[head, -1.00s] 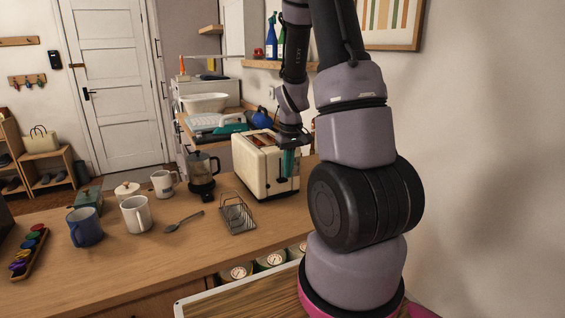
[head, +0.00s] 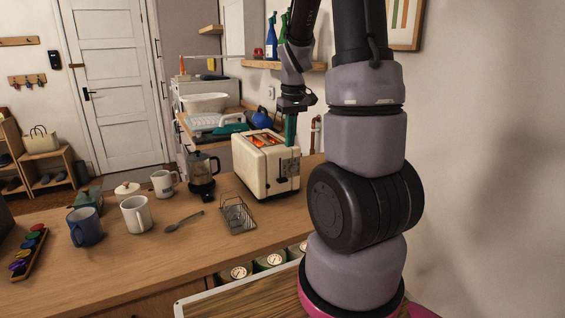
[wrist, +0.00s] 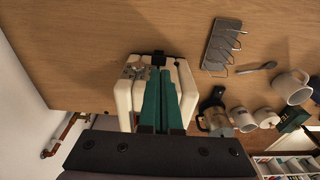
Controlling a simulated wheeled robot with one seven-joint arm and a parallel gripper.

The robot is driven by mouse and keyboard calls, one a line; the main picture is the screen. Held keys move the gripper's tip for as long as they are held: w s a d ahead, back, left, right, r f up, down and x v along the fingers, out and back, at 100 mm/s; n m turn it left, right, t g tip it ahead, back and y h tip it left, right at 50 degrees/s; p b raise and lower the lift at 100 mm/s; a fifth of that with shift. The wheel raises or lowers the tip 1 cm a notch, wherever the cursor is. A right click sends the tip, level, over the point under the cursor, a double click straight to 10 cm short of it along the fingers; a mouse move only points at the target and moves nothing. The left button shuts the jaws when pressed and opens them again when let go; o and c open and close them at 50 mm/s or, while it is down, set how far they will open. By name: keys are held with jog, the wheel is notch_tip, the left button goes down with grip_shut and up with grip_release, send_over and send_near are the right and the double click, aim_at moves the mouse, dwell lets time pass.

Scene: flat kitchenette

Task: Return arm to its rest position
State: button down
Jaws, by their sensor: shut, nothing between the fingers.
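My gripper (head: 290,144) is shut and empty, its teal fingers pointing down at the right end of the cream toaster (head: 260,168). In the head view the fingertips overlap the toaster's top right edge; I cannot tell whether they touch. The toaster's slots glow orange. In the wrist view the shut teal fingers (wrist: 162,98) lie in front of the toaster (wrist: 124,98) and hide part of it. My arm is raised, bending down from above to the toaster.
A wire toast rack (head: 238,214), a spoon (head: 184,222), a coffee pot (head: 203,172), a white mug (head: 136,214) and a blue mug (head: 86,227) stand on the counter (head: 190,262). A wall shelf (head: 262,65) with bottles is behind my arm. The front counter strip is clear.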

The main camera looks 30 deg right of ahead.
jog(key=s+a+r+m+t+y, duration=0.2)
jog(key=s+a+r+m+t, duration=0.2)
jog(key=s+a+r, duration=0.9)
jog(key=s+r+t, duration=0.2)
jog(key=s+r, duration=0.1)
jog(key=r, duration=0.1)
jog(key=shift+s+a+r+m, duration=0.2)
jog(key=shift+a+r+m, duration=0.05)
jog(key=shift+r+m, duration=0.1)
